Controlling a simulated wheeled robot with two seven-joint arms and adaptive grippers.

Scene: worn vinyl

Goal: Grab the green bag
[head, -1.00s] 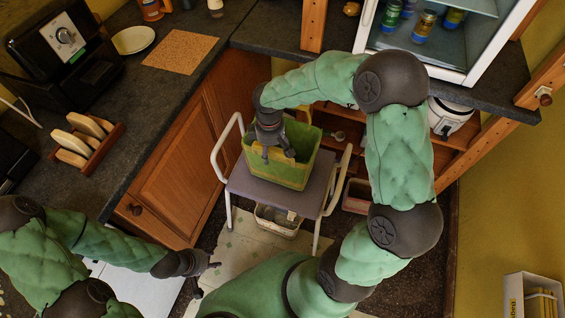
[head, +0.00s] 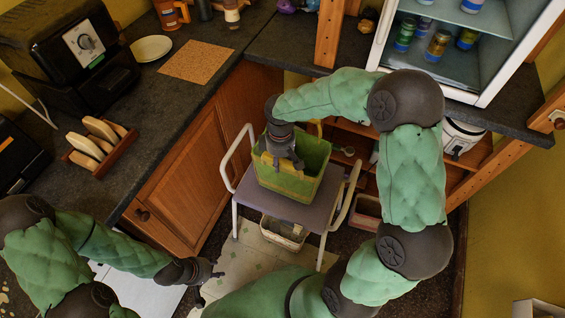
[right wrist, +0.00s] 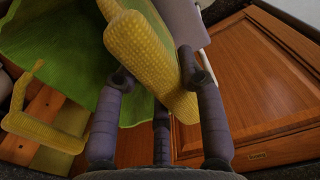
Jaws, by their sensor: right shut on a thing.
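The green bag (head: 288,184) stands upright on the grey seat of a small chair, in the middle of the head view. It has yellow woven handles. My right gripper (head: 284,164) reaches down to the bag's rim. In the right wrist view my right gripper (right wrist: 160,85) is shut on a yellow handle (right wrist: 142,50), with the green bag (right wrist: 50,45) behind and to the left. My left gripper (head: 208,285) is empty at the lower left of the head view, fingers spread, away from the bag.
The chair (head: 314,215) has white metal armrests on both sides of the bag. A dark counter (head: 165,110) runs along the left, with a bread rack (head: 100,142) and plate (head: 152,48). A basket (head: 284,233) sits beneath the seat.

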